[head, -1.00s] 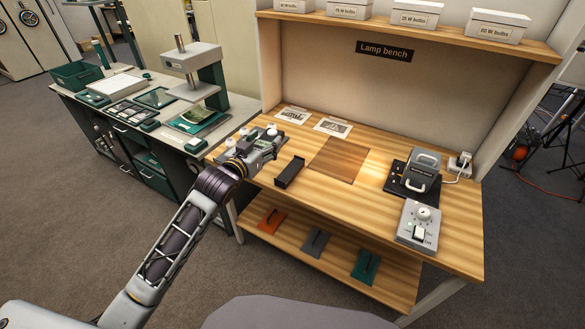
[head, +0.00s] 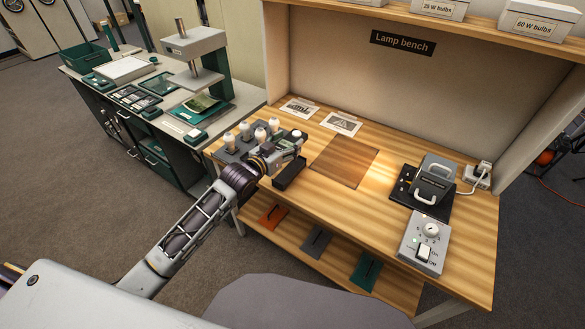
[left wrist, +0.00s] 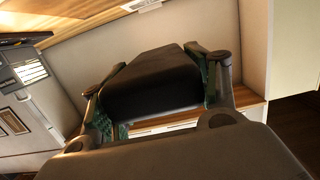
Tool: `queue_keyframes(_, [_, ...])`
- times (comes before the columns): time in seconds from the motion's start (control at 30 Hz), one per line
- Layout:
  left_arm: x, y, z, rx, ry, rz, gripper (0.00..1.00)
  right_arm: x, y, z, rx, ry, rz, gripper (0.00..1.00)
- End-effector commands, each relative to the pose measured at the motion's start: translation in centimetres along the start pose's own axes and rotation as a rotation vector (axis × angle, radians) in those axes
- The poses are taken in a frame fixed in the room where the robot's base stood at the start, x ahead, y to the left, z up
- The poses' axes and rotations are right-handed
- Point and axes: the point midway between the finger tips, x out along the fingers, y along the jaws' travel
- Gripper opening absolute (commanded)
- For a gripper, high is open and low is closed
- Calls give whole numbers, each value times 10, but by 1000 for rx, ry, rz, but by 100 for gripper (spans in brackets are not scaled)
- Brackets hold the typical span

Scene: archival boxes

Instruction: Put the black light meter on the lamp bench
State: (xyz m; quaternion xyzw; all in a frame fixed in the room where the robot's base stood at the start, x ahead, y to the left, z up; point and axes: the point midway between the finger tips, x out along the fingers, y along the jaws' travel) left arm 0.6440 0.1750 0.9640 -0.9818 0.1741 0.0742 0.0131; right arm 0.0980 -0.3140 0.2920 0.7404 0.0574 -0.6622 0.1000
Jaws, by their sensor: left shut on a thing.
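My left gripper (head: 280,152) is shut on the black light meter (left wrist: 150,80), which fills the middle of the left wrist view as a dark block between the two fingers. In the head view the fingers hide most of the meter; a small white dome shows at the gripper's far end. I cannot tell whether the meter touches anything below. My right gripper is not in view.
A grey stand with several white bulbs (head: 245,138) is left of the gripper. A brown mat (head: 344,162) lies clear to its right. Farther right are a lamp unit on a black plate (head: 432,181) and a grey dial box (head: 424,246). An overhead shelf holds white boxes (head: 543,22).

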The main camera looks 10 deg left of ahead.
Motion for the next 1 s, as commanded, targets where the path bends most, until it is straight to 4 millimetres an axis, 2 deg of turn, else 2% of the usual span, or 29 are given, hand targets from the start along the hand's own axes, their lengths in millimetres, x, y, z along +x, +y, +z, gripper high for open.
queue_keyframes(0.2, [0,1,9,0,1,-1,31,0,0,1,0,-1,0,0])
queue_keyframes(0.67, [1,0,14,0,0,-3,31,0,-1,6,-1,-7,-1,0])
queue_keyframes(1.0, [6,1,50,-2,-1,-3,31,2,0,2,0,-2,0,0])
